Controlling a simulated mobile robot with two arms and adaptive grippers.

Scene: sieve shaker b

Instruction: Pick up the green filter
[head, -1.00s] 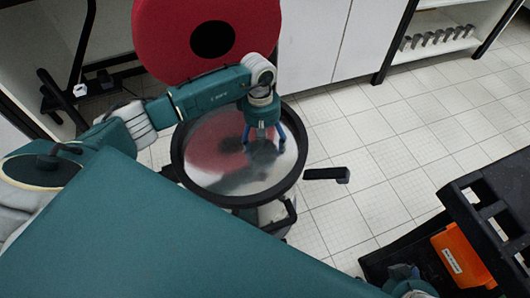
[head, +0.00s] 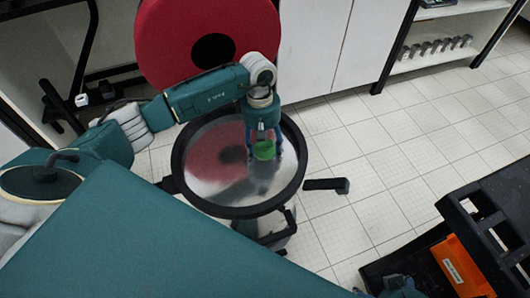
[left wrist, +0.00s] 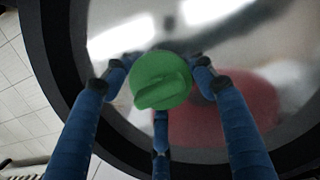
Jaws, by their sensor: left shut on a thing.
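The green filter (head: 264,150) is a small round disc with a raised ridge across its top. It is between the fingers of my left gripper (head: 264,146), which is shut on it. In the left wrist view the green filter (left wrist: 161,80) sits among the blue fingers of the gripper (left wrist: 160,88). Below it is the shiny, mirror-like surface of a round sieve pan with a black rim (head: 240,211). I cannot tell how far the filter is above that surface.
A large red disc (head: 155,40) with a dark centre stands behind the pan. A black handle (head: 327,185) is to the pan's right. A black cart (head: 490,195) with an orange bin (head: 462,265) is at lower right. Tiled floor (head: 370,150) between them is clear.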

